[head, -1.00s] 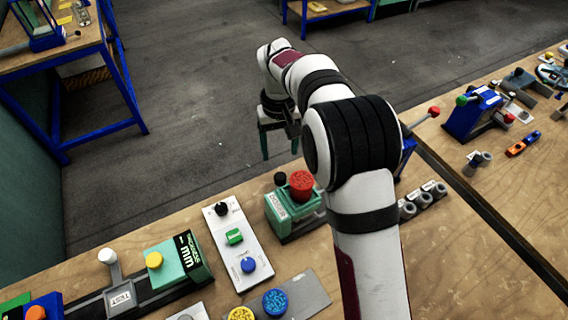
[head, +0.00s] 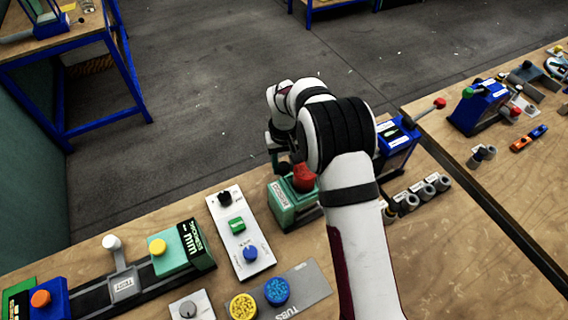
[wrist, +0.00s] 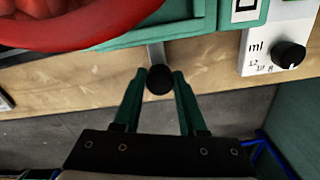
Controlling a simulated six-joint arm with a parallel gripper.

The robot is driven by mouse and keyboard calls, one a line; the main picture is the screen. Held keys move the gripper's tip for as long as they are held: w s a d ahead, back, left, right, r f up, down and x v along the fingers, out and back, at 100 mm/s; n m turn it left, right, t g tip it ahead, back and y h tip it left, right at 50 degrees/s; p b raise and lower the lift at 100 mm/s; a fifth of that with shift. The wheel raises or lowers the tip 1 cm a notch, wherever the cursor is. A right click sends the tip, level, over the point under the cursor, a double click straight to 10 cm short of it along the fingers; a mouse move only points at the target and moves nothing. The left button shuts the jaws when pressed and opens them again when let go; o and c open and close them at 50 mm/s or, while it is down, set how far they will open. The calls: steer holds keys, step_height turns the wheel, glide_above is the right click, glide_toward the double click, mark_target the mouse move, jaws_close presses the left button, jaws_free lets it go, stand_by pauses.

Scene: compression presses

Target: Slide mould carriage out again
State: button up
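The green press (head: 292,207) with a red top (head: 303,178) stands at the far edge of the bench, beside my arm. In the wrist view its green body (wrist: 190,22) and red top (wrist: 70,22) fill the upper left. A metal rod ending in a black knob (wrist: 160,80) sticks out from the press over the bench edge. My gripper (wrist: 161,72) has its two green fingers on either side of the knob, open, with little space beside it. I cannot tell whether they touch it. In the head view my gripper (head: 277,155) is partly hidden behind my arm.
A white panel (head: 240,232) with knobs stands left of the press. A blue press (head: 398,140) and several grey cylinders (head: 420,192) are to the right. Yellow and blue tubs (head: 276,291) lie in front. Beyond the bench edge is open floor.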

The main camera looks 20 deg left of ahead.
jaws_close()
stand_by(1.0)
